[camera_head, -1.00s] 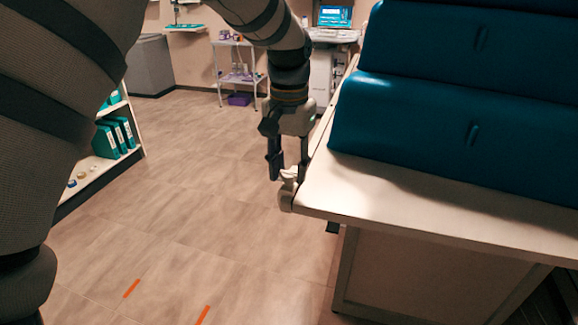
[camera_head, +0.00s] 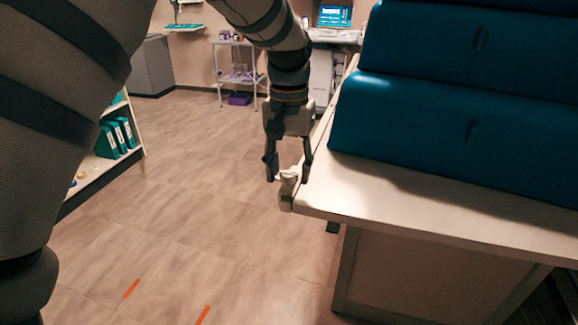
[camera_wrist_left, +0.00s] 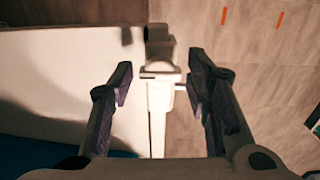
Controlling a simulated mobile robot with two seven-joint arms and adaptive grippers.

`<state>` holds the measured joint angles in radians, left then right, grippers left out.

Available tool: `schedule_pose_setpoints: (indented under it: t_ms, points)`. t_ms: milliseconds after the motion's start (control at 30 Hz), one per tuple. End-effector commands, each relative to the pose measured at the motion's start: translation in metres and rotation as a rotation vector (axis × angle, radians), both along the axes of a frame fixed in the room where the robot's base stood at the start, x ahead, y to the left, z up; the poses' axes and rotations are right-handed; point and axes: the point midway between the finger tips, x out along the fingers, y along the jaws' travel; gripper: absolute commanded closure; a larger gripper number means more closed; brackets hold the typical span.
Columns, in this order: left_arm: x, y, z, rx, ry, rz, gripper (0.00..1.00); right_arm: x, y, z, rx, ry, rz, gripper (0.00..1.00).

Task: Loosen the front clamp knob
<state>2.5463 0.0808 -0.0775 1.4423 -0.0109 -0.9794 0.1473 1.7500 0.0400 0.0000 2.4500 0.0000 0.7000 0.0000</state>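A pale clamp (camera_head: 288,188) is fixed at the near left corner of the white table (camera_head: 400,200). In the left wrist view the clamp (camera_wrist_left: 160,50) shows in the middle, with a small crossbar that may be its knob; I cannot tell for sure. My left gripper (camera_head: 289,172) points down just above the clamp. Its two dark fingers are apart, and in the left wrist view the gripper (camera_wrist_left: 159,82) has one finger on each side of the clamp line with nothing held. Whether the fingers touch the clamp cannot be told. My right gripper is not in view.
Blue padded cushions (camera_head: 450,130) lie on the table, right of my left arm. A shelf with teal binders (camera_head: 115,138) stands at the left. A white cart (camera_head: 238,78) is at the back. The floor (camera_head: 190,200) left of the table is clear.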

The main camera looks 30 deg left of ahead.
Motion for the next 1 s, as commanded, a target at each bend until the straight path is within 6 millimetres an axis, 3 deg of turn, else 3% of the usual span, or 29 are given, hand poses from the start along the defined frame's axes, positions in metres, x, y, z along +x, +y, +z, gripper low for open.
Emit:
schedule_pose_setpoints:
  t_ms: [333, 700, 833, 1000]
  points:
    - [0.001, 0.0, 0.005, 0.0, -0.005, -0.001, 0.47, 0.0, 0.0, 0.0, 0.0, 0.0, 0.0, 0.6]
    - [0.001, 0.0, 0.095, 0.001, -0.007, -0.001, 0.47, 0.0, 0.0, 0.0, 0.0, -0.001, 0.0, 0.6]
    - [0.001, 0.0, 0.114, 0.001, -0.004, -0.001, 0.47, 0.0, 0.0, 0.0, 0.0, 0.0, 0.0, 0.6]
    - [0.0, 0.0, 0.121, 0.0, -0.001, -0.001, 0.47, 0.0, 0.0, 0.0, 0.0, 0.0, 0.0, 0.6]
